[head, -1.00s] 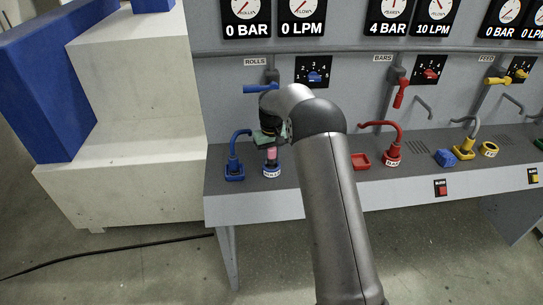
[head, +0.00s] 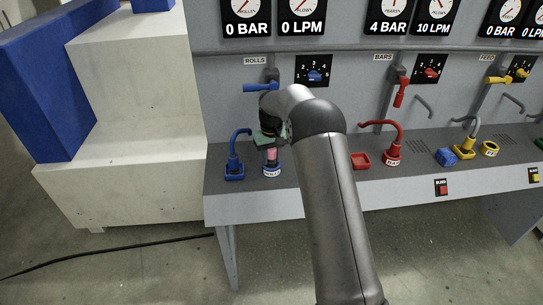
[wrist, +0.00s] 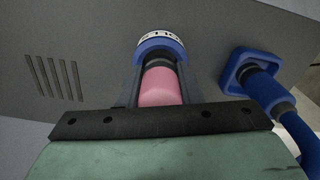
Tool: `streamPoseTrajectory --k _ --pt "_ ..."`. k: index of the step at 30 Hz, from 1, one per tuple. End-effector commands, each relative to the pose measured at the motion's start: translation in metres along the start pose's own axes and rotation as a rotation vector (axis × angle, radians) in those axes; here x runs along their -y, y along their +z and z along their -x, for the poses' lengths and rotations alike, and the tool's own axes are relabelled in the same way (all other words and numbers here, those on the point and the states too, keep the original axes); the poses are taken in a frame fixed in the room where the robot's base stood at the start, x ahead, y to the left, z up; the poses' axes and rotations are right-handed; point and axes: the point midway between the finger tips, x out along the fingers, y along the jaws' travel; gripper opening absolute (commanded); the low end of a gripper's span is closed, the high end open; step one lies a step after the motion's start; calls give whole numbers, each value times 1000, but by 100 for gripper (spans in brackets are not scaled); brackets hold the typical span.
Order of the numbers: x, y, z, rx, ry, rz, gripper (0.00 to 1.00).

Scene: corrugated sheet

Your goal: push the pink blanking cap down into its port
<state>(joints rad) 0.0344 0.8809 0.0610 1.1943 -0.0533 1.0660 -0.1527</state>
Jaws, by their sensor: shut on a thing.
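The pink blanking cap (head: 272,155) stands over the blue-ringed port (head: 271,171) on the bench, below the ROLLS gauges. In the wrist view the pink cap (wrist: 160,86) sits between the dark fingers of my gripper (wrist: 159,82), which is shut on it. The cap's dark end meets the blue port ring (wrist: 159,49); how deep it sits I cannot tell. In the head view my gripper (head: 270,152) is above the port, partly hidden by my own arm.
A blue hose coupling (head: 234,170) stands in its square holder just left of the port; it also shows in the wrist view (wrist: 258,78). A blue valve handle (head: 261,87) is above. Red and yellow fittings are farther right.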

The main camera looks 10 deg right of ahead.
Motion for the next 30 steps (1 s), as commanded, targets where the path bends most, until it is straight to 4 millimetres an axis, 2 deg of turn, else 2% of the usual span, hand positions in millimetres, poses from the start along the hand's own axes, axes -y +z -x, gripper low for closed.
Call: streamPoseTrajectory --k 11,12,14,24,26,30 --pt "0 0 -10 0 0 0 5" --pt "0 0 -9 0 0 0 40" --pt "0 0 -9 0 0 0 56" --pt "0 0 -7 0 0 0 57" --pt "0 0 -3 -1 0 0 57" --pt "0 0 20 -4 1 0 57"
